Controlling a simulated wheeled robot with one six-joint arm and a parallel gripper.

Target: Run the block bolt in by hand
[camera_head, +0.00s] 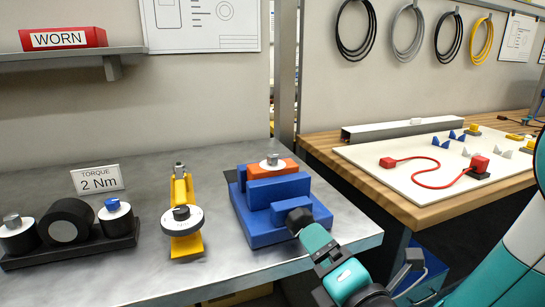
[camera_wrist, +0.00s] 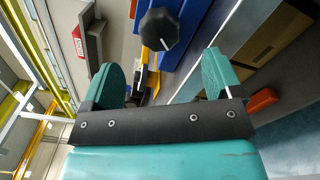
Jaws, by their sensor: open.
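A blue fixture (camera_head: 255,228) stands on the metal bench, right of centre in the head view. It holds an orange block (camera_head: 284,166) with a pale disc and a metal bolt head (camera_head: 272,159) on top. A black knob (camera_head: 298,218) sits at its front. My gripper (camera_head: 322,252) is at the bench's front edge, close to the knob. In the wrist view my gripper (camera_wrist: 165,76) is open, with nothing between its teal fingers. The knob (camera_wrist: 160,30) shows ahead, between and beyond them. I cannot tell the remaining gap. The bolt is not clear in the wrist view.
A yellow tool with a white dial (camera_head: 182,220) stands left of the fixture. A black holder (camera_head: 72,247) with several round pieces is further left, by a "TORQUE 2 Nm" sign (camera_head: 97,179). A red "WORN" bin (camera_head: 63,39) is on a shelf. A wooden bench (camera_head: 423,209) stands right.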

